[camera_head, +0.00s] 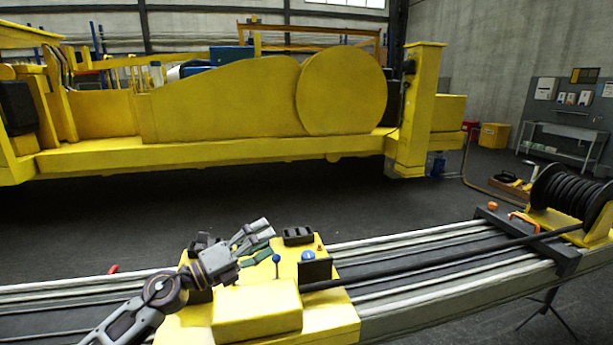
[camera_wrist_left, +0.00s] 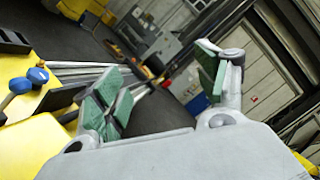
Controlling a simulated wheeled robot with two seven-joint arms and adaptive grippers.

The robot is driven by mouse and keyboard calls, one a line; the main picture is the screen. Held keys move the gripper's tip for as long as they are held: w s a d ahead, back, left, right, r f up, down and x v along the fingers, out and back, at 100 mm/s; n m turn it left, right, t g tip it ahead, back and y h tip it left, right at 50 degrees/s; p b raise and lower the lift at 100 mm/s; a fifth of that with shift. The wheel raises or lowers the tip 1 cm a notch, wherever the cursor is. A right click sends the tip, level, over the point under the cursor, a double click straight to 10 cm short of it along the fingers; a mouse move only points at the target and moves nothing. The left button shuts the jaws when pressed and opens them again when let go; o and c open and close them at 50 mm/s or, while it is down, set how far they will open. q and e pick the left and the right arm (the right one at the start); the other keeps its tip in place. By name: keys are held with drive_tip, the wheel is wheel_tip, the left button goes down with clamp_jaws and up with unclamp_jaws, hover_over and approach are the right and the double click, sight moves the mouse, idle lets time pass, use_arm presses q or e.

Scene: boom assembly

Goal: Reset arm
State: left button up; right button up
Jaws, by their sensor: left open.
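My left gripper (camera_head: 262,236) is above the yellow carriage (camera_head: 258,308) on the boom rails, its arm coming in from the lower left. In the left wrist view its green-padded fingers (camera_wrist_left: 165,85) stand wide apart with nothing between them. The carriage carries a blue-knobbed lever (camera_head: 276,260), a blue dome knob (camera_head: 308,256) and a black block (camera_head: 297,236). The blue knobs (camera_wrist_left: 28,80) also show at the left of the left wrist view, beside the gripper. My right gripper is not in view.
Grey boom rails (camera_head: 420,250) run across the front to a black cable reel (camera_head: 565,195) at right. A black hose (camera_head: 430,262) lies along them. A large yellow machine (camera_head: 220,105) stands behind, with open dark floor (camera_head: 150,215) between. A workbench (camera_head: 565,140) is at the far right.

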use_arm(q)
drive_tip(key=a+f+n+t+y, duration=0.4)
drive_tip(key=a+n+t+y, duration=0.6)
drive_tip(key=n, duration=0.9)
drive_tip(key=s+a+f+n+g+y, duration=0.2)
drive_tip(key=f+n+g+y, duration=0.15)
drive_tip(key=f, duration=0.25)
drive_tip(key=s+a+f+n+g+y, duration=0.1)
drive_tip(key=s+f+n+g+y, duration=0.1)
drive_tip(key=f+n+g+y, duration=0.3)
drive_tip(key=s+d+f+n+g+h, duration=0.15)
drive_tip(key=s+f+g, duration=0.35)
drive_tip(key=s+f, duration=0.55)
drive_tip(key=s+f+n+g+h, duration=0.1)
drive_tip(key=s+f+n+g, duration=0.2)
drive_tip(key=s+f+g, duration=0.7)
drive_tip(key=s+a+f+t+b, duration=0.1)
drive_tip(key=s+f+t+b, duration=0.15)
drive_tip(key=f, duration=1.55)
drive_tip(key=s+f+t+b, duration=0.1)
drive_tip(key=s+f+b, duration=0.2)
drive_tip(key=f, duration=1.6)
drive_tip(key=s+a+f+b, duration=0.2)
drive_tip(key=s+f, duration=0.8)
drive_tip(key=f, duration=0.1)
drive_tip(key=s+a+f+b, duration=0.2)
drive_tip(key=s+a+f, duration=0.1)
drive_tip(key=s+f, duration=0.8)
drive_tip(key=shift+a+f+m+g, duration=0.3)
drive_tip(key=shift+f, duration=0.45)
